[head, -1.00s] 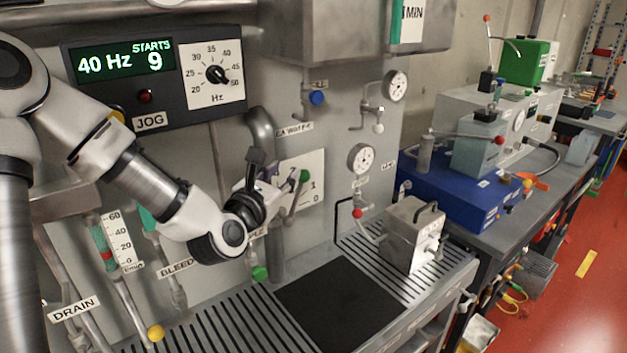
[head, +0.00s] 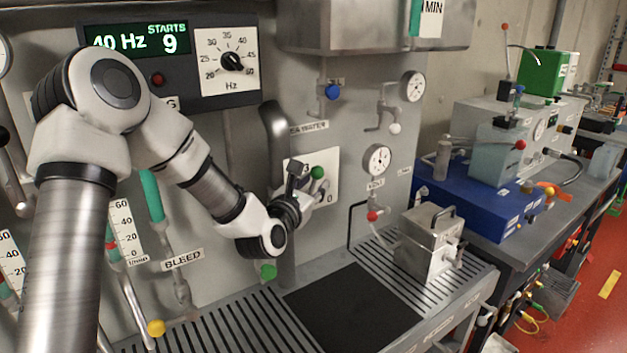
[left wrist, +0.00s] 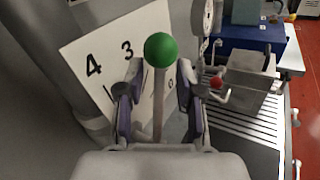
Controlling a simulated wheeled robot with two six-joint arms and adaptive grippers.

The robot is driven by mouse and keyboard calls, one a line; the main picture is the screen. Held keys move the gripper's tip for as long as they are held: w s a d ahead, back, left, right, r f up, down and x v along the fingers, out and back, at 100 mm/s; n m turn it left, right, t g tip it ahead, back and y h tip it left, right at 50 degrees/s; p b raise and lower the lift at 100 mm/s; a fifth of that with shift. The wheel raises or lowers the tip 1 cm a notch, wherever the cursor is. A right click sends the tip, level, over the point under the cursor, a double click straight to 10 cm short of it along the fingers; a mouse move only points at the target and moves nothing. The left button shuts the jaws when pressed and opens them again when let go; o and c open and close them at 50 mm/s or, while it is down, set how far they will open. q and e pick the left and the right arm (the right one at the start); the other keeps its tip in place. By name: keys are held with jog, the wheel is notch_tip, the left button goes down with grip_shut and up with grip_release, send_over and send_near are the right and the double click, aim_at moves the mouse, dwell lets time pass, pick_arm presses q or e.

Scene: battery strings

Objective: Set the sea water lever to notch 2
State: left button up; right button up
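The lever with a green ball knob (head: 317,172) stands out from a white number plate (head: 295,160) under a label that seems to read SEA WATER (head: 308,127). In the left wrist view the green knob (left wrist: 160,50) and its thin stem stand in front of the plate (left wrist: 85,50). The figures 4, 3 and 0 show there; the knob and fingers hide other marks, and I cannot tell the lever's notch. My left gripper (left wrist: 157,98) is open, one finger on each side of the stem, with gaps visible. It also shows in the head view (head: 309,184). My right gripper is out of view.
A thick grey pipe (head: 275,150) runs just left of the plate. A gauge (head: 377,159) and a small red knob (head: 372,216) are to the right. A metal box (head: 428,245) stands on the slatted bench beside a black mat (head: 352,305). The BLEED valve (head: 183,260) is lower left.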

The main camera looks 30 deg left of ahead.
pick_arm(q)
jog(key=shift+w+a+f, duration=0.1)
jog(key=shift+w, duration=0.25)
jog(key=shift+s, duration=0.1)
jog(key=shift+s, duration=0.1)
grip_shut()
jog(key=shift+r, duration=0.25)
jog(key=w+f+m+g+p, duration=0.1)
jog(key=g, duration=0.1)
jog(key=w+d+f+m+g+p, duration=0.1)
jog(key=p, duration=0.1)
jog(key=shift+w+g, duration=0.35)
jog(key=shift+g, duration=0.05)
grip_release()
jog(key=shift+w+d, duration=0.1)
